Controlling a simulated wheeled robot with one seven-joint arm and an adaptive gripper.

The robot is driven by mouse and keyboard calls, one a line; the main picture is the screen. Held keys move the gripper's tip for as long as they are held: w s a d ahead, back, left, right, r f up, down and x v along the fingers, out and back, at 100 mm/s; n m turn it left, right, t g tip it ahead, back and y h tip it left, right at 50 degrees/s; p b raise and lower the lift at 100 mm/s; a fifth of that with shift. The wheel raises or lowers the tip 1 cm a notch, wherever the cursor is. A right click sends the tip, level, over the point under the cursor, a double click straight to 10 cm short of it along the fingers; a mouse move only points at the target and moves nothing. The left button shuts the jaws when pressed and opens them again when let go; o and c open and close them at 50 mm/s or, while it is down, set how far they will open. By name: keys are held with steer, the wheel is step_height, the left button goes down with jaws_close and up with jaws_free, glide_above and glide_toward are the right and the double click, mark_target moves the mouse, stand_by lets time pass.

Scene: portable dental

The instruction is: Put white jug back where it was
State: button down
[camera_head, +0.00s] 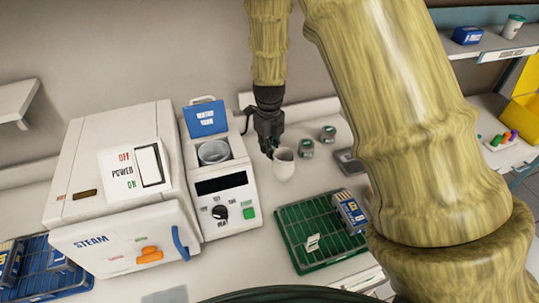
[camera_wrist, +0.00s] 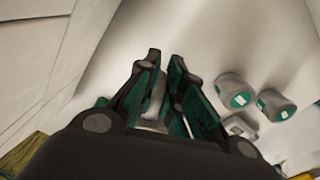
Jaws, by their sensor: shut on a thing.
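The white jug (camera_head: 284,164) is upright over the counter, just right of the water tank machine, in the head view. My gripper (camera_head: 270,148) comes down from above and is shut on the jug at its left side. In the wrist view my gripper's fingers (camera_wrist: 165,85) are close together around a pale part (camera_wrist: 154,104) that looks like the jug's handle. Most of the jug is hidden there. I cannot tell whether the jug's base touches the counter.
The water tank machine (camera_head: 222,184) with an open round well (camera_head: 214,152) and the steam unit (camera_head: 110,185) stand left. Two green-labelled jars (camera_head: 306,148) (camera_head: 328,134) stand close right of the jug. A green rack (camera_head: 300,262) lies in front.

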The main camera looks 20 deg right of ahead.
steer(key=shift+f+p, duration=0.65)
steer(key=shift+f, duration=1.4)
steer(key=c, duration=1.5)
jaws_free()
steer(key=shift+f, duration=0.1)
steer(key=shift+c, duration=0.2)
steer(key=shift+r+b, duration=2.1)
steer(key=shift+r, duration=4.05)
